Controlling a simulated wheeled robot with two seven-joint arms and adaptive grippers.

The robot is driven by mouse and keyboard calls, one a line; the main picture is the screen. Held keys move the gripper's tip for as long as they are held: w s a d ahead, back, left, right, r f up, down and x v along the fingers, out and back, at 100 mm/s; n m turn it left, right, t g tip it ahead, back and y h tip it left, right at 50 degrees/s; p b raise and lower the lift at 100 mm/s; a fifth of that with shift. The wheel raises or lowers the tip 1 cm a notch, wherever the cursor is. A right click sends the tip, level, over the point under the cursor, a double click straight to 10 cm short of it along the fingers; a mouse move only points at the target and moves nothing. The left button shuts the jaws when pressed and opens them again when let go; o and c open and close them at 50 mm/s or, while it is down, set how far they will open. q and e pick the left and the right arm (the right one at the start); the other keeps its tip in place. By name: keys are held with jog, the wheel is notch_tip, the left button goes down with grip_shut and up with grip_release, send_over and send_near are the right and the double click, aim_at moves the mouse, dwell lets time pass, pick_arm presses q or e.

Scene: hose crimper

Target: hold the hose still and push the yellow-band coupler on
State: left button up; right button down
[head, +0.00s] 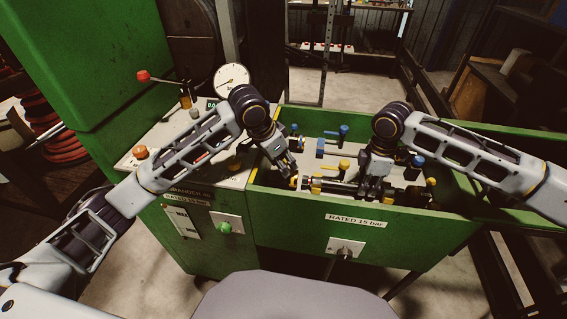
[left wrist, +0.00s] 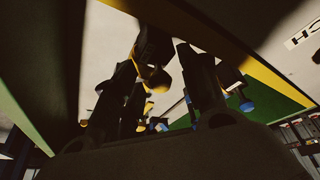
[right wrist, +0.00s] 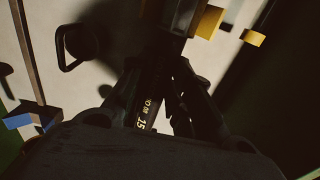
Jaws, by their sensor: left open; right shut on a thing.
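In the head view a black hose (head: 341,188) lies along the front of the green box. It shows in the right wrist view with pale printed lettering (right wrist: 146,115). My right gripper (head: 371,191) is shut around it from above. My left gripper (head: 292,176) is open at the box's left end, with its fingers pointing down. In the left wrist view a dark round part with yellow on it (left wrist: 155,72) shows between the open fingers, apparently not gripped. This may be the yellow-band coupler, but the view is too dark to be sure.
The green box has a front wall (head: 300,222) close to both grippers. Blue-handled clamps (head: 341,132) stand at the back, and a yellow handle (head: 344,166) stands between the grippers. A pressure gauge (head: 232,79) and control panel are at the left. The pale floor of the box is partly clear.

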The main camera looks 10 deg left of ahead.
pick_arm(q)
jog(key=shift+w+d+f, duration=0.1)
jog(key=shift+d+f, duration=0.05)
jog(key=shift+f, duration=0.3)
jog(key=shift+c, duration=0.3)
grip_shut()
